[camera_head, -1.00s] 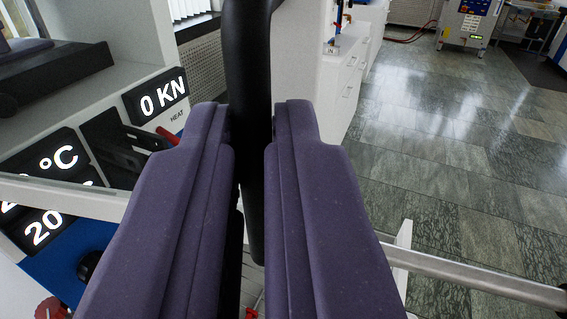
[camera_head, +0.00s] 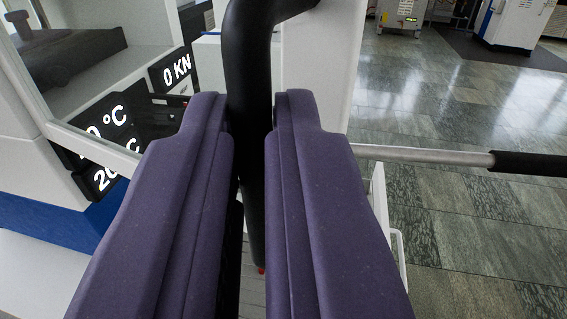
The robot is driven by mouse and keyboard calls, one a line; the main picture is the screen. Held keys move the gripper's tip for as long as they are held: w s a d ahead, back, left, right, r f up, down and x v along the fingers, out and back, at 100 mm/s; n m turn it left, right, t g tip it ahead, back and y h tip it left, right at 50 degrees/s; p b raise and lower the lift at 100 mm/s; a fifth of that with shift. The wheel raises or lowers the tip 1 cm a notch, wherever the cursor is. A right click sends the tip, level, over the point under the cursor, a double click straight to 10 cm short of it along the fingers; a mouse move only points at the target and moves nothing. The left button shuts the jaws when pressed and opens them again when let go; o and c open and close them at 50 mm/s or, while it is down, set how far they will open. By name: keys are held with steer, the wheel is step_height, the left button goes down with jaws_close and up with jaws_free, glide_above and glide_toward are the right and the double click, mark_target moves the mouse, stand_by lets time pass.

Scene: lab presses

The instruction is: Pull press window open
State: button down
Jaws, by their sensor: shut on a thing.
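My gripper (camera_head: 252,128) fills the middle of the camera view, its two purple fingers shut on a black bar handle (camera_head: 249,75). The handle runs upright between the fingers and bends to the right at the top. The press window (camera_head: 110,60) is a clear pane in a light frame at the upper left. Behind it show the press's inside and its displays, one reading "0 KN" (camera_head: 177,68) and one in °C (camera_head: 107,122). How the handle joins the window frame is hidden by my fingers.
A metal rod (camera_head: 425,155) with a black grip sticks out to the right from beside the press. Open tiled floor (camera_head: 470,215) lies to the right. A white cabinet (camera_head: 515,22) and another machine (camera_head: 402,14) stand at the back.

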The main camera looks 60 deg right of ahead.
steer(key=shift+w+r, duration=0.15)
steer(key=shift+w, duration=0.05)
steer(key=c, duration=1.4)
jaws_free()
steer(key=shift+w, duration=0.15)
steer(key=shift+c, duration=0.2)
steer(key=shift+o, duration=1.3)
steer(key=shift+w+f, duration=0.3)
steer(key=shift+w, duration=0.1)
steer(key=p+v, duration=0.1)
steer(key=v, duration=0.7)
steer(key=shift+p, duration=0.35)
steer(key=shift+s+d, duration=0.1)
